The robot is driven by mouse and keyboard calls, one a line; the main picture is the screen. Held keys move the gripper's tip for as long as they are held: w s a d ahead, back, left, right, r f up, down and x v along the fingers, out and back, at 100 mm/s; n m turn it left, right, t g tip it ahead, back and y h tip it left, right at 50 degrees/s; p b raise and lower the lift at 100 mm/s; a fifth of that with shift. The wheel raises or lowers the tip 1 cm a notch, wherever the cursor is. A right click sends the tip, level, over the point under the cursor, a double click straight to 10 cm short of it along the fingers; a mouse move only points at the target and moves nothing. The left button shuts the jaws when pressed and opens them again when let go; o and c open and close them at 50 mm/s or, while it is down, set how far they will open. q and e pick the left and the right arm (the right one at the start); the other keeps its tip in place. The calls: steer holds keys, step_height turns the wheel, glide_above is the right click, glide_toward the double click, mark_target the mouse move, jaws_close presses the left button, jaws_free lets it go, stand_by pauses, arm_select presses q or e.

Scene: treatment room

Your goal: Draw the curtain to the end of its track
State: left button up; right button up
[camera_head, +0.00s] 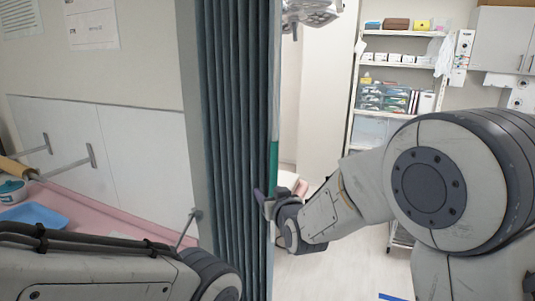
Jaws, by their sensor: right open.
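The curtain (232,120) is dark blue-grey and hangs in tight vertical folds in the middle of the head view. A pale strip with a green section (274,155) runs down its right edge. My right gripper (264,200) is at this right edge, low on the curtain, with its arm coming in from the right. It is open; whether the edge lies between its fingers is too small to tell. My left arm crosses the bottom left, and its gripper is out of view. The curtain's track and lower end are out of frame.
Left of the curtain are a pink surface (125,212), a blue tray (32,216) and wall panels with metal handles (91,155). To the right, stocked shelves (398,98) and a white cabinet (500,42) stand at the back. Pale floor (335,272) shows between.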

mark_target(275, 164)
steer(key=w+d+r+t, duration=0.1)
steer(key=w+r, duration=0.1)
steer(key=w+d+r+t+p, duration=0.1)
steer(key=w, duration=0.1)
steer(key=shift+d+r+m+t+h, duration=0.2)
steer(key=shift+r+m+t+h, duration=0.1)
steer(key=shift+r+m+h, duration=0.1)
steer(key=w+p, duration=0.1)
steer(key=w, duration=0.1)
steer(key=w+a+p, duration=0.1)
steer(key=w+p, duration=0.1)
steer(key=w, duration=0.1)
steer(key=w+p, duration=0.1)
steer(key=w, duration=0.2)
steer(key=shift+a, duration=0.3)
steer(key=shift+w+a+f+p, duration=0.1)
steer(key=shift+w+p, duration=0.1)
steer(key=shift+w, duration=0.2)
steer(key=shift+w+a+f+p, duration=0.1)
steer(key=shift+w+p, duration=0.1)
steer(key=shift+w, duration=0.2)
steer(key=shift+c, duration=0.3)
jaws_close()
steer(key=shift+a, duration=0.15)
